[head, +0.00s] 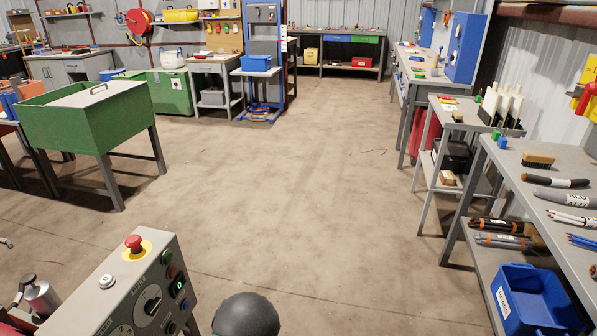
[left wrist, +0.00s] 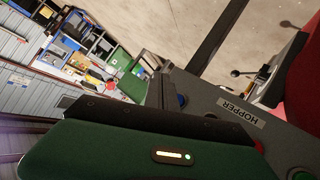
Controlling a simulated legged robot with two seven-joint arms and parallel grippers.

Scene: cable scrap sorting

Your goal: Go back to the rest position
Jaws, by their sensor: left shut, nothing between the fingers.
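In the left wrist view, my left gripper (left wrist: 160,92) shows as a green housing with a lit strip and a dark edge, with short dark fingers beyond it. The fingers are shut and hold nothing. Beside it is a grey panel labelled HOPPER (left wrist: 222,112). The head view shows neither gripper. My right gripper is in no view.
A grey control box (head: 118,290) with a red stop button stands at the lower left. A green hopper table (head: 95,125) is beyond it. Benches line the right, with a blue bin (head: 507,303) on a lower shelf. The middle floor (head: 290,190) is clear.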

